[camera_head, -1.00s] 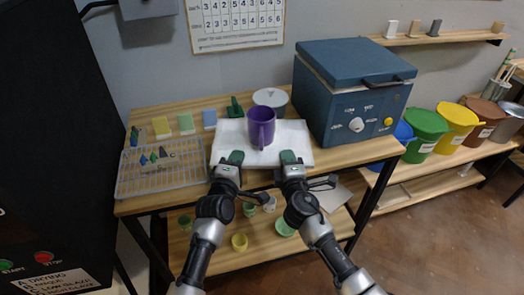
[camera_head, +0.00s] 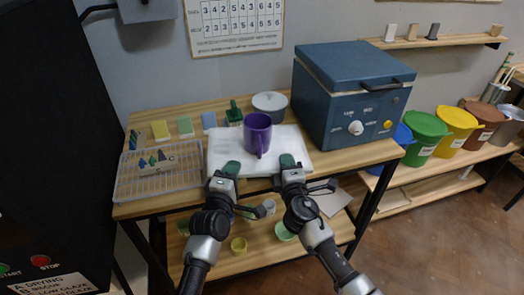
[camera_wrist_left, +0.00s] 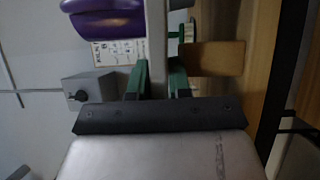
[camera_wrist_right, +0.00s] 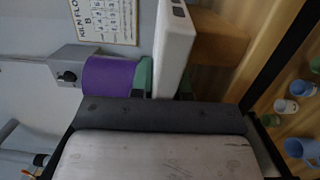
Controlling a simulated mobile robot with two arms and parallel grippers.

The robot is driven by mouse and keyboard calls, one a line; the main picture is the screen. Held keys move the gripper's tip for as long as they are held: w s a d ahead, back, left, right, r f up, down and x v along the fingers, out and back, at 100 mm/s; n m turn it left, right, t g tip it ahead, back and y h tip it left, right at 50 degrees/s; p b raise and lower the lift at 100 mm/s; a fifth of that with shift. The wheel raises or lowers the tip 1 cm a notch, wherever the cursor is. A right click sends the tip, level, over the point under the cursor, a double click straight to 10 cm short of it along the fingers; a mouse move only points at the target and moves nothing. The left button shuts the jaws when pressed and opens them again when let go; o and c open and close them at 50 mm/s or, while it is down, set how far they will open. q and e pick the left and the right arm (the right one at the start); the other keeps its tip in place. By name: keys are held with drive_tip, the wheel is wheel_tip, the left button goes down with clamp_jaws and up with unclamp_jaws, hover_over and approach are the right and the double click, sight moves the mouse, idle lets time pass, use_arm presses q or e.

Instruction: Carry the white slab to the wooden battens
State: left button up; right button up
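The white slab (camera_head: 224,151) is a flat board over the front of the wooden table. A purple mug (camera_head: 257,134) stands upright on it. My left gripper (camera_head: 230,169) is at the slab's near edge, left of middle. My right gripper (camera_head: 288,162) is at the same edge, farther right. In the left wrist view the green fingers (camera_wrist_left: 159,80) lie on either side of the slab edge (camera_wrist_left: 156,45). In the right wrist view the fingers (camera_wrist_right: 165,82) also straddle the slab edge (camera_wrist_right: 174,40). Brown wooden blocks (camera_wrist_left: 212,58) show beneath the slab; I cannot tell whether they touch it.
A wire rack (camera_head: 185,182) with small test pieces lies left of the slab. A blue kiln (camera_head: 350,95) stands close on the right. A lidded grey pot (camera_head: 270,104) and a green brush (camera_head: 234,112) stand behind. Cups sit on the lower shelf (camera_head: 260,256).

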use_arm(q)
drive_tip(key=shift+o, duration=0.2)
drive_tip(key=v, duration=0.2)
drive_tip(key=f+v, duration=0.1)
drive_tip(key=v, duration=0.1)
drive_tip(key=shift+s+a, duration=0.2)
drive_tip(key=shift+s, duration=0.05)
use_arm(e)
drive_tip(key=f, duration=0.2)
drive_tip(key=shift+s+f, duration=0.35)
drive_tip(key=shift+s, duration=0.05)
drive_tip(key=shift+s+f, duration=0.15)
drive_tip(key=shift+s, duration=0.45)
drive_tip(key=shift+o, duration=0.5)
drive_tip(key=s+r, duration=0.2)
drive_tip(key=s, duration=0.3)
drive_tip(key=shift+s+d, duration=0.35)
drive_tip(key=shift+d, duration=0.1)
use_arm(q)
drive_tip(key=shift+s+r, duration=0.15)
drive_tip(key=shift+r, duration=0.25)
use_arm(e)
drive_tip(key=shift+s+r, duration=0.15)
drive_tip(key=shift+r, duration=0.1)
drive_tip(key=shift+r, duration=0.1)
